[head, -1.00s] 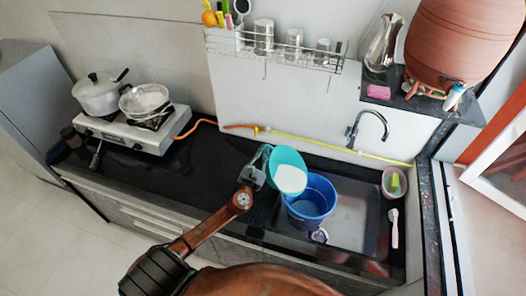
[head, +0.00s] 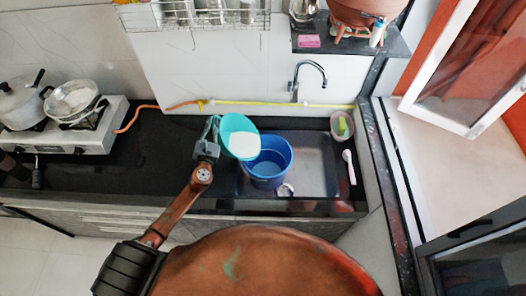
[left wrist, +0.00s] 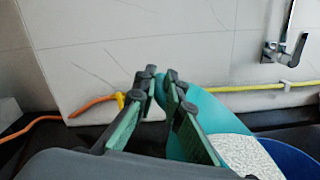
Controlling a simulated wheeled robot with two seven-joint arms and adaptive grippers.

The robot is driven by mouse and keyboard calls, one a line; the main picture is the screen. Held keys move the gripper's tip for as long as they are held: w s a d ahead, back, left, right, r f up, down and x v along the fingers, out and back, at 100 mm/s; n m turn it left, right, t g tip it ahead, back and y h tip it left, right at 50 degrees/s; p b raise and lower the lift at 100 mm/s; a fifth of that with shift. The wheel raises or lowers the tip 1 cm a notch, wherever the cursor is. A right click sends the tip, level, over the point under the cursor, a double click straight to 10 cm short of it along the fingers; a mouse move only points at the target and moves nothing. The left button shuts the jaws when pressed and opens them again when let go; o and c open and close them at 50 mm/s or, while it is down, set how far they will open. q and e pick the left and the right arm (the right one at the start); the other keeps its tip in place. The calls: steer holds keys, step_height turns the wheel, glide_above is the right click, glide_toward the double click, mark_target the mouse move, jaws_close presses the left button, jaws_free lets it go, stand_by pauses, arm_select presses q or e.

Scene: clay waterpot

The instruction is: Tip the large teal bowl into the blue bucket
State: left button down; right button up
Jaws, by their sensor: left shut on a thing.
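The large teal bowl (head: 234,125) is tilted toward the right and holds a white mass. It is held at the upper left of the blue bucket (head: 268,172), its lower right side overlapping the bucket's rim in the head view. My left gripper (head: 208,142) is shut on the bowl's left edge. In the left wrist view its fingers (left wrist: 162,85) close on the teal rim, with grainy white contents in the bowl (left wrist: 208,118) and part of the bucket (left wrist: 292,160) behind. The visible bucket inside is blue, with no white seen. My right gripper is not in view.
The bucket stands in the sink (head: 315,165), below the tap (head: 310,68). A stove (head: 75,135) with pots stands left. The black counter (head: 150,150) between is clear.

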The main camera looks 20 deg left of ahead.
arm_select(q)
steer(key=shift+r, duration=0.1)
stand_by(0.3)
steer(key=shift+w+d+r+m+p, duration=0.15)
steer(key=shift+d+r+m+p, duration=0.15)
steer(key=shift+d+p, duration=0.35)
steer(key=shift+w+d+r+m+p, duration=0.2)
steer(key=shift+d+r+p, duration=0.15)
steer(key=shift+p, duration=0.35)
steer(key=shift+d+f, duration=0.1)
steer(key=shift+d, duration=0.1)
stand_by(0.5)
steer(key=shift+w+d+r+p, duration=0.1)
steer(key=shift+d+r+p, duration=0.35)
steer(key=shift+p, duration=0.3)
steer(key=shift+w+d+r+m+p, duration=0.2)
steer(key=shift+d+r+m+p, duration=0.15)
steer(key=shift+d+m+p, duration=0.35)
